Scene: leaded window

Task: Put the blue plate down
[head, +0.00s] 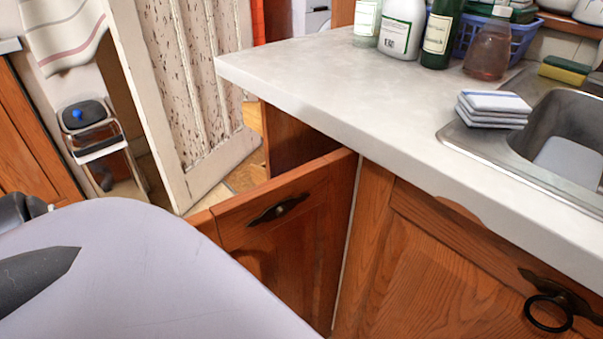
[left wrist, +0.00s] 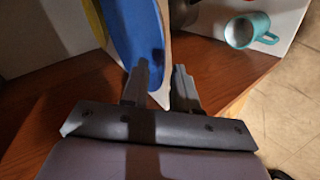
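The blue plate (left wrist: 136,32) stands on edge, tilted, at the top centre of the left wrist view. The left finger overlaps the plate's lower part, and the plate's lower edge shows near the gap. I cannot tell whether either finger touches the plate. The plate's upper part is cut off by the frame. Neither gripper nor the blue plate shows in the head view. My right gripper is in neither view.
A teal mug (left wrist: 246,30) lies near the plate, and a yellow item (left wrist: 95,18) stands left of it.

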